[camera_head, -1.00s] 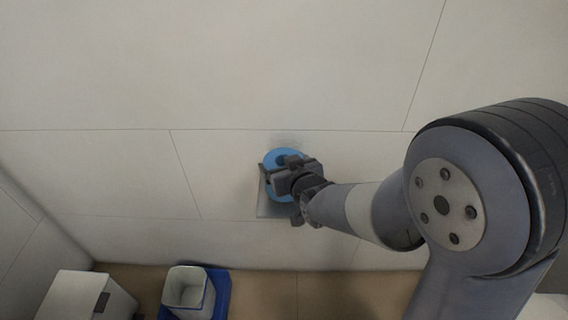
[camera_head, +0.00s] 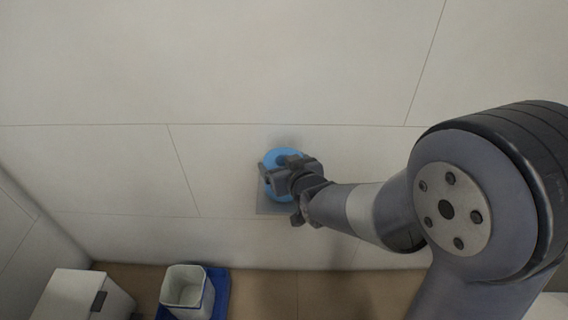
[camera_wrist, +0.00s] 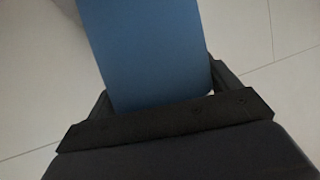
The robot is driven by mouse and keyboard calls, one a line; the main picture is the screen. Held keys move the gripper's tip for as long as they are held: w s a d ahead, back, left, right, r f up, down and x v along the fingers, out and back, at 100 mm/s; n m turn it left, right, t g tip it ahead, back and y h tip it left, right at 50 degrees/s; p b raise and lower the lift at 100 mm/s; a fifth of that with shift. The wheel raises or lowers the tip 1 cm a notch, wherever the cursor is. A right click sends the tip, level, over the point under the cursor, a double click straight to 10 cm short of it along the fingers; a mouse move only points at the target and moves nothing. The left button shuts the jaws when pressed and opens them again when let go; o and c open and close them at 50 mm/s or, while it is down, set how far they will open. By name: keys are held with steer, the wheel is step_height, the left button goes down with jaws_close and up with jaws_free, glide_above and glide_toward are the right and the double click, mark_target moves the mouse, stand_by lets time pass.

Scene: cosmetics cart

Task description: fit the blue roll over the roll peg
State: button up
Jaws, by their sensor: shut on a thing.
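The blue roll (camera_head: 279,155) is in my gripper (camera_head: 277,172), close to the tiled wall in the middle of the head view. In the wrist view the roll (camera_wrist: 150,50) fills the space between the fingers as a blue band running up out of the frame. My gripper is shut on it. A grey plate (camera_head: 268,208) on the wall shows just below and behind the roll. The roll peg itself is hidden behind the roll and gripper, so I cannot tell whether the roll is around it.
Below stand a white bin (camera_head: 187,288) in a blue tray (camera_head: 221,291) and a white box (camera_head: 85,294) with a dark handle, on a brown surface (camera_head: 270,290). The wall around the gripper is clear.

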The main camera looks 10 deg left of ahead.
steer(key=shift+f+b, duration=0.45)
steer(key=shift+b, duration=0.05)
steer(key=o, duration=0.9)
steer(key=p+v, duration=0.1)
steer(key=v, duration=1)
steer(key=shift+f, duration=0.1)
steer(key=b+x, duration=0.1)
steer(key=x, duration=0.9)
steer(key=shift+w+a, duration=0.3)
steer(key=shift+w, duration=0.1)
steer(key=shift+p, duration=0.3)
